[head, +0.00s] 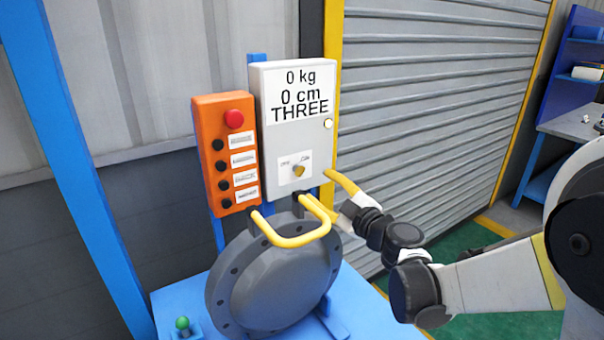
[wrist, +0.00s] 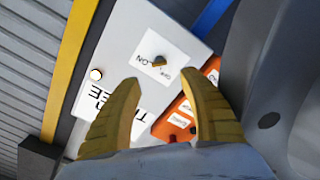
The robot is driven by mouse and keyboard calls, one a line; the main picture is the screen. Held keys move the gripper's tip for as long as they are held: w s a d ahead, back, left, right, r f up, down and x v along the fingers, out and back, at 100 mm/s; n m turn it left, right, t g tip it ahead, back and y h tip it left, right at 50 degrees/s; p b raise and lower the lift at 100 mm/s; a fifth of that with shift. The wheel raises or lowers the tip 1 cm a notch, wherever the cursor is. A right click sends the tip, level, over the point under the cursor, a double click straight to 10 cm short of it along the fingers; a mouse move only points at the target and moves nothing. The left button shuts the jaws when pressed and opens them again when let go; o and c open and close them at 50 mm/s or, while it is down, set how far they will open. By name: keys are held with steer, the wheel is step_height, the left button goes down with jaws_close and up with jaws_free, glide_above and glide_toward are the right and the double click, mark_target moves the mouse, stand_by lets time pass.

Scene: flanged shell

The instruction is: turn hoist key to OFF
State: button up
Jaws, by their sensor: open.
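The hoist key (head: 299,170) is a small yellowish knob on a white label low on the white control box (head: 272,140). Its label reads OFF at left and ON at right in the head view; which one the key points to is too small to tell. In the wrist view the key (wrist: 158,62) lies just beyond the fingertips, roughly midway between them. My gripper (head: 337,194) is open and empty, to the lower right of the key in the head view. Its two yellow fingers (wrist: 160,80) are spread in the wrist view and appear apart from the key.
An orange button box (head: 226,155) with a red button stands left of the control box. A yellow bent bar (head: 290,241) and grey flanged shell (head: 262,285) sit below, close to my gripper. A grey shutter (head: 430,90) is at the right.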

mark_target(302, 173)
steer(key=b+x, duration=0.2)
steer(key=x, duration=0.7)
steer(key=shift+w+a, duration=0.1)
steer(key=shift+w, duration=0.05)
jaws_close()
